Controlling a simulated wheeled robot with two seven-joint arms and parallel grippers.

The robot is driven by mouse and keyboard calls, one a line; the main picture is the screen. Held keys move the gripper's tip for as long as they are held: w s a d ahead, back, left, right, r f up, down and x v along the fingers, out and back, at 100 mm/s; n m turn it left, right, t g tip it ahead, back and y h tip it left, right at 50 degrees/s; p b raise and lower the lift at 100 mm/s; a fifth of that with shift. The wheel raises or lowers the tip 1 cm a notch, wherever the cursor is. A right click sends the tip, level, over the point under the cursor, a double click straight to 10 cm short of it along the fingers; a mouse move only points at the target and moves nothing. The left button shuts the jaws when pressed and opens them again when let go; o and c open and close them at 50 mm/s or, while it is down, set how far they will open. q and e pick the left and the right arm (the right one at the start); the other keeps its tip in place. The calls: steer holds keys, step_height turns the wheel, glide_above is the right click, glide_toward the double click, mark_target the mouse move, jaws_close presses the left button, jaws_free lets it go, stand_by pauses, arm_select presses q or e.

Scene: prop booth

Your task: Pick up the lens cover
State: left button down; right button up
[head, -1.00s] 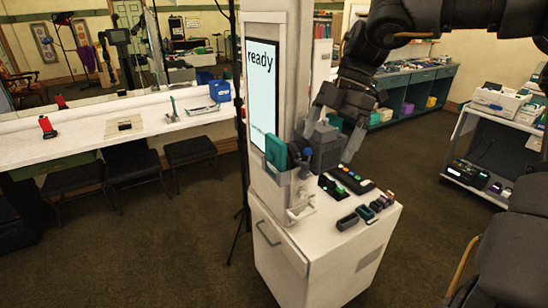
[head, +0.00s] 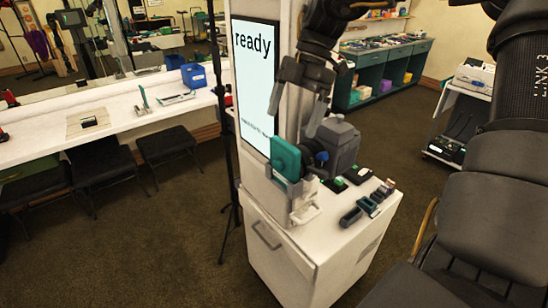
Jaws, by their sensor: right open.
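A teal square piece (head: 285,158), which may be the lens cover, sits upright at the front of a grey boxy device (head: 338,145) on the white cabinet (head: 310,262). A dark blue round knob (head: 321,157) shows beside it. My right gripper (head: 296,134) comes down from above with its fingers spread, one on each side of a pale upright post. Its fingertips are just above and behind or beside the teal piece; I cannot tell whether they touch it. Nothing shows between the fingers except the post behind. My left gripper is out of view.
A tall screen reading "ready" (head: 256,85) stands left of the gripper. Small dark blocks (head: 351,217) and several other small items lie on the cabinet's right part. A black stand pole (head: 226,150) is at left. A white counter (head: 130,112) runs behind.

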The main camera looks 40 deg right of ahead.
mark_target(281, 159)
steer(key=shift+s+a+f+p, duration=0.25)
steer(key=shift+s+f, duration=0.3)
steer(key=shift+f, duration=0.05)
steer(key=shift+s+a+f+p, duration=0.25)
steer(key=shift+s+f, duration=0.3)
steer(key=shift+w+a+f, duration=0.1)
steer(key=shift+w+f, duration=0.05)
steer(key=shift+f, duration=0.35)
steer(key=shift+w+a+f, duration=0.1)
steer(key=shift+f, duration=0.4)
steer(key=shift+w+f, duration=0.25)
steer(key=shift+f, duration=0.05)
steer(key=shift+s+a+f+p, duration=0.3)
steer(key=shift+a+p, duration=0.25)
steer(key=shift+p, duration=0.4)
steer(key=p+x, duration=0.1)
steer(key=x, duration=0.2)
steer(key=shift+w+f+p, duration=0.2)
steer(key=shift+f+p, duration=0.1)
steer(key=shift+w+a+f, duration=0.1)
steer(key=shift+f, duration=0.2)
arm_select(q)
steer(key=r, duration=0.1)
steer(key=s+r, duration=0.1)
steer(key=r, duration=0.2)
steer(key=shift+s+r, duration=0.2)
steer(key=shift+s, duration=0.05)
arm_select(e)
steer(key=shift+a, duration=0.1)
steer(key=shift+c, duration=0.3)
